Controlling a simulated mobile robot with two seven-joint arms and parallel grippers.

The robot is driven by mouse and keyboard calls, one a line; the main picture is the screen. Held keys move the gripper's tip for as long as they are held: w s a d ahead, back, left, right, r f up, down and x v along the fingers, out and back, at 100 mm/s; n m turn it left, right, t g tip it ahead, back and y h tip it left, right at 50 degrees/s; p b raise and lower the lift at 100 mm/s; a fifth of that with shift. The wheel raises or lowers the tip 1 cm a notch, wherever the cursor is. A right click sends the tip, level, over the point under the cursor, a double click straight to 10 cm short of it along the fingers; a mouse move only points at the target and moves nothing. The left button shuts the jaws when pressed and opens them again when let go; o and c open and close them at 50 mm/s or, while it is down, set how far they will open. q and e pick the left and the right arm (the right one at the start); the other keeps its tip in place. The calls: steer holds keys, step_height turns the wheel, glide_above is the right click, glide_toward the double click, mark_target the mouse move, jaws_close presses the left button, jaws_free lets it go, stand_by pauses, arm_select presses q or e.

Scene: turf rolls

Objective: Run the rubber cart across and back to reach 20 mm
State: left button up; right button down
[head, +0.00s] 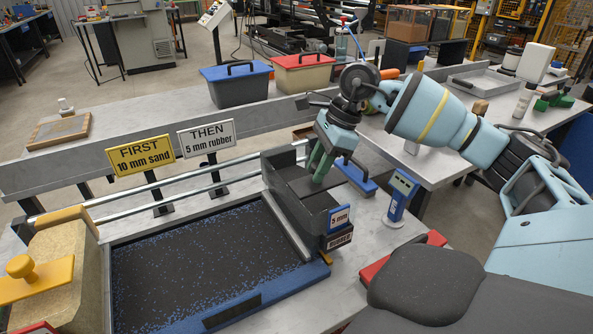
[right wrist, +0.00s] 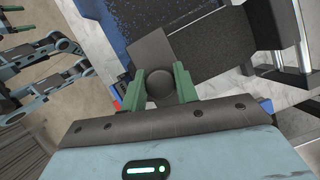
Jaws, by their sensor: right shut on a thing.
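The rubber cart (head: 325,215), a dark grey hopper labelled 5 mm and RUBBER, stands across the right end of the tray (head: 273,293). The tray bed is covered with black rubber flecked with blue (head: 190,260). My right gripper (head: 322,170) is at the top of the cart. In the right wrist view its green fingers (right wrist: 160,88) are shut on a round dark knob (right wrist: 159,86). The sand cart (head: 62,262), tan with a yellow knob, stands at the left end. My left gripper is not seen in the head view.
Signs behind the tray read FIRST 10 mm sand (head: 140,155) and THEN 5 mm rubber (head: 207,138). Metal rails (head: 190,178) run behind the bed. A blue gauge with a small display (head: 401,195) stands right of the cart. Lidded bins (head: 237,85) stand at the back.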

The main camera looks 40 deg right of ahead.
mark_target(333, 175)
steer(key=shift+s+d, duration=0.3)
steer(key=shift+d, duration=0.65)
steer(key=shift+s+d, duration=0.25)
steer(key=shift+d, duration=0.65)
steer(key=shift+d, duration=0.1)
steer(key=c, duration=1.5)
jaws_free()
steer(key=o, duration=0.4)
steer(key=shift+s+d, duration=0.1)
steer(key=shift+d, duration=0.05)
steer(key=shift+o, duration=0.2)
steer(key=shift+r, duration=0.25)
steer(key=v, duration=0.7)
steer(key=shift+r, duration=0.15)
